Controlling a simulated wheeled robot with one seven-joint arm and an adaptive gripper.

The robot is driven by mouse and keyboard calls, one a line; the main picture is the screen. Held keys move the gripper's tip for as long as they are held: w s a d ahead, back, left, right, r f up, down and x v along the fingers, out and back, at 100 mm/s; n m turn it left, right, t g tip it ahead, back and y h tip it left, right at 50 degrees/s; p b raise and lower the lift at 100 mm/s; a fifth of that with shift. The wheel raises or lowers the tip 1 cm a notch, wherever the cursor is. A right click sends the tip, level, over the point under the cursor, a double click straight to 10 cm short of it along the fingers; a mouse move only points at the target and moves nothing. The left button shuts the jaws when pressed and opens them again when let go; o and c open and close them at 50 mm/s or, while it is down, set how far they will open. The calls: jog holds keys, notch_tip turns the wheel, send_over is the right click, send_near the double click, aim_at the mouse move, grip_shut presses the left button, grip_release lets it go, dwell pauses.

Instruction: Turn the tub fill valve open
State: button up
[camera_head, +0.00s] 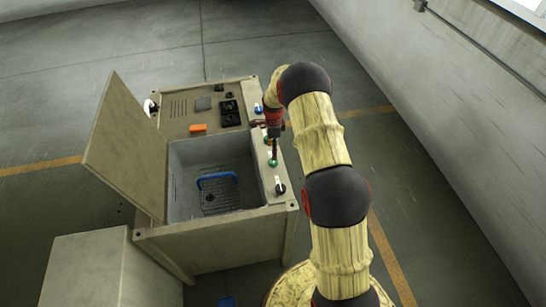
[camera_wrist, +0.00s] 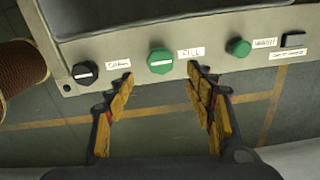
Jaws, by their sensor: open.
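The tub fill valve is a green round knob (camera_wrist: 160,61) on the panel strip, with a white line lying roughly level across it and a label reading FILL to its right. A green knob (camera_head: 272,162) also shows in the head view on the tub's right rim, just below my gripper. My gripper (camera_wrist: 161,76) is open and empty in the wrist view. Its fingertips are on either side of the fill knob's column, a little below it in the picture. I see no contact with the knob. In the head view my gripper (camera_head: 274,143) points down over the right rim.
A black knob (camera_wrist: 86,72) is left of the fill knob; another green knob (camera_wrist: 238,47) and a black switch (camera_wrist: 293,39) are right. The tub (camera_head: 185,195) holds a blue-handled basket (camera_head: 218,190). Its lid (camera_head: 125,145) stands open at left. A brown ribbed cylinder (camera_wrist: 22,72) shows at left.

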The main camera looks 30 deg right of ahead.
aim_at(273, 162)
jog(key=shift+f, duration=0.4)
jog(key=shift+f+p, duration=0.55)
jog(key=shift+f, duration=2.95)
jog(key=shift+c, duration=1)
jog(key=c, duration=1)
jog(key=shift+o, duration=0.2)
